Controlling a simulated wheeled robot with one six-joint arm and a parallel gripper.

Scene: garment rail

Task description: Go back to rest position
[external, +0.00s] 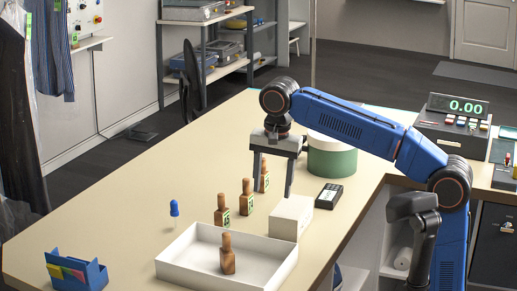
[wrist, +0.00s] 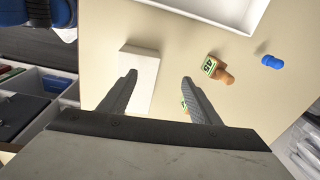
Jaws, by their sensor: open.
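My gripper (external: 272,188) hangs over the table with its fingers pointing down, apart and empty. The wrist view shows one tagged bottle (wrist: 223,72) and part of another beside the right finger, mostly hidden.
A white box (external: 291,216) stands close to the gripper, with a dark keypad device (external: 329,196) and a green-and-white round container (external: 332,160) behind. A blue peg (external: 174,209) and blue card holder (external: 76,272) are at left. The table's left-back area is clear.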

